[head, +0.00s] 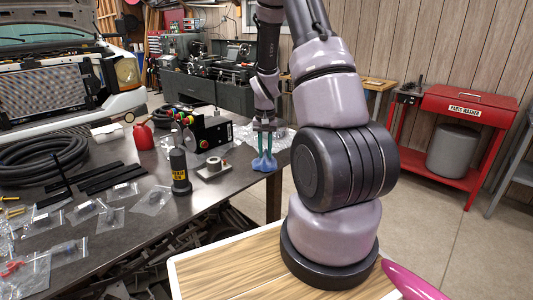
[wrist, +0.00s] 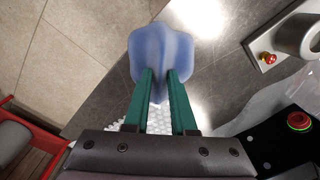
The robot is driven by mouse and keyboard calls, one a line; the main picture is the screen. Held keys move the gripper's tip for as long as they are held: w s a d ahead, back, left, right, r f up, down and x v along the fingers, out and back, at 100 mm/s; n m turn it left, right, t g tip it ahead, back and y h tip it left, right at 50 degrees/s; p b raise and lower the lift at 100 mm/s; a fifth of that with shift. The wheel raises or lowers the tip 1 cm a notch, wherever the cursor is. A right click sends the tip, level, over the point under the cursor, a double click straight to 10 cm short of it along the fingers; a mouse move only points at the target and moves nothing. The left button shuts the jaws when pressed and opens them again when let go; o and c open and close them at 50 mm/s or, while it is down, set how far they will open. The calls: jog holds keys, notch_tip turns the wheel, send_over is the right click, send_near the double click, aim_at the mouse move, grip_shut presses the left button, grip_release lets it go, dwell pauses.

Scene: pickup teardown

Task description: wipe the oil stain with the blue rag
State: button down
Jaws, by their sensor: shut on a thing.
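The blue rag (head: 264,164) is pinched in my gripper (head: 265,145), near the right edge of the dark metal table (head: 232,183). In the wrist view the rag (wrist: 162,52) hangs between the two green fingers of my gripper (wrist: 162,80), bunched up. The head view shows the rag at the table edge; I cannot tell whether it touches the top. I cannot make out the oil stain in either view.
Bagged parts (head: 85,210) and black hoses (head: 40,160) cover the left. A red parts washer (head: 465,110) stands right.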

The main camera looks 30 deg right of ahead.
aim_at(266, 152)
jog(key=shift+d+r, duration=0.1)
jog(key=shift+r, duration=3.7)
jog(key=shift+s, duration=0.1)
